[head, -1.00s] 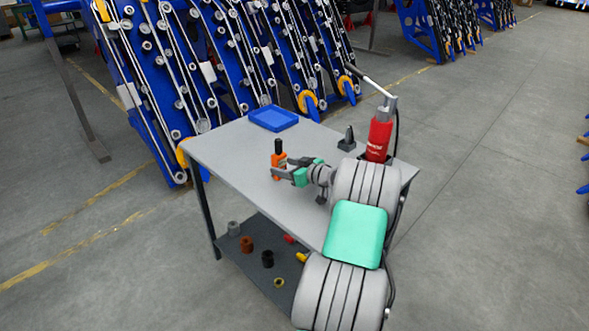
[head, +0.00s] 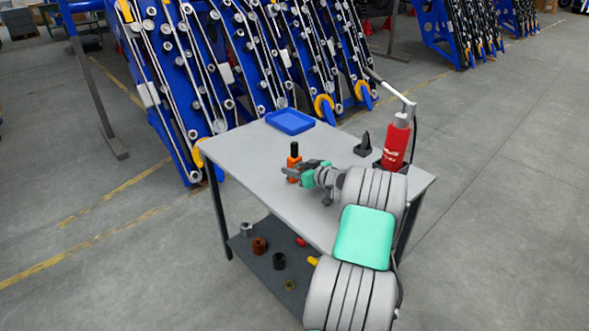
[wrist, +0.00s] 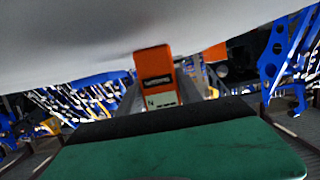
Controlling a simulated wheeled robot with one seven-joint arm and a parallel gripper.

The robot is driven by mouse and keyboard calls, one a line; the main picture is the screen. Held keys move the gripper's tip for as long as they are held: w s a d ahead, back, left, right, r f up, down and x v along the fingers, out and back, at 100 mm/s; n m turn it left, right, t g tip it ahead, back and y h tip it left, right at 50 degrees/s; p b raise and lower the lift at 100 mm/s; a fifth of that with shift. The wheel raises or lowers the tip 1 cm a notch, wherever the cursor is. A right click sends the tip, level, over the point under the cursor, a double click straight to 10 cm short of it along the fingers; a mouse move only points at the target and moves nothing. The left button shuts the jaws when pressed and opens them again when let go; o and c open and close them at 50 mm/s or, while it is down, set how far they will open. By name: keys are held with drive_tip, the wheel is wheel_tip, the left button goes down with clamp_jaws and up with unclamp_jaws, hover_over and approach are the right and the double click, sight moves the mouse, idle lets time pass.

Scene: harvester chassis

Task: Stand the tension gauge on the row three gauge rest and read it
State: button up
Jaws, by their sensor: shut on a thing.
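The tension gauge (head: 294,162), orange with a black top, is upright over the grey tabletop. Its orange body and a pale display with a letter N also show in the wrist view (wrist: 156,80); any reading is too small to tell. My gripper (head: 292,172) is shut on the gauge's orange body from the right. I cannot tell whether the gauge's base touches the table. The row three gauge rest cannot be picked out; blue frames with rollers (head: 190,85) stand in rows behind the table.
The table (head: 250,165) bears a blue tray (head: 290,121), a small dark stand (head: 363,149) and a red bottle-shaped tool (head: 396,145). Its lower shelf (head: 262,268) holds several small parts. Open concrete floor lies left and right of the table.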

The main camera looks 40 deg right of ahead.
sight(297, 154)
drive_tip(key=shift+r, duration=0.1)
clamp_jaws()
drive_tip(key=shift+r+p, duration=0.95)
drive_tip(key=shift+r, duration=2.05)
